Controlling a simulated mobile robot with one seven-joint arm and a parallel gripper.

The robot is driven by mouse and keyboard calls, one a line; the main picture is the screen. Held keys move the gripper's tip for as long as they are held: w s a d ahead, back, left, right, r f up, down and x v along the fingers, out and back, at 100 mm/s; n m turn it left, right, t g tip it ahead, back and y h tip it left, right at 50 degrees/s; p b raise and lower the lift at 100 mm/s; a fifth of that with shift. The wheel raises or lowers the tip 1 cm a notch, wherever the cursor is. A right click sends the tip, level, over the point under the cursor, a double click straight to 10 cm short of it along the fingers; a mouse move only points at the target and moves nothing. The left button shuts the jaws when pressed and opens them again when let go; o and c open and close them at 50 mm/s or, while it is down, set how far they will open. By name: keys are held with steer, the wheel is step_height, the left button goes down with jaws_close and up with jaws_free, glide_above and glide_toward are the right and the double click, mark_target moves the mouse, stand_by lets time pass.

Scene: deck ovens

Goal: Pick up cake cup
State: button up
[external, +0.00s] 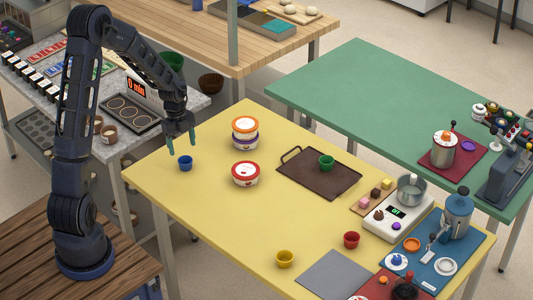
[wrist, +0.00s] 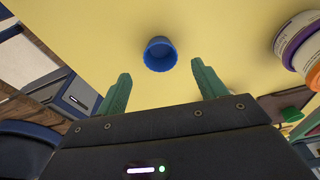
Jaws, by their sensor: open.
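Several small cake cups stand on the yellow table. A blue cup (external: 185,163) is at the table's left part and is the nearest to my gripper (external: 181,140). In the wrist view the blue cup (wrist: 160,54) lies just beyond and between my two green fingertips (wrist: 162,72), which are apart with nothing between them. A green cup (external: 326,162) stands on the dark tray (external: 300,180). A red cup (external: 351,239) and a yellow cup (external: 285,259) stand near the front edge. My gripper points down above the blue cup, apart from it.
Stacked orange- and purple-rimmed tubs (external: 245,130) and a red-lidded tub (external: 245,174) stand right of the blue cup. A scale with a pot (external: 400,212) and blue mat (external: 440,250) fill the right end.

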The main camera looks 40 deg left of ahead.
mark_target(185, 160)
steer(key=shift+d+f, duration=0.2)
steer(key=shift+f, duration=0.95)
steer(key=shift+d+f, duration=0.2)
steer(key=shift+f, duration=1)
steer(key=shift+d+f, duration=0.2)
steer(key=shift+f, duration=0.95)
steer(key=c, duration=1)
steer(key=shift+r, duration=0.1)
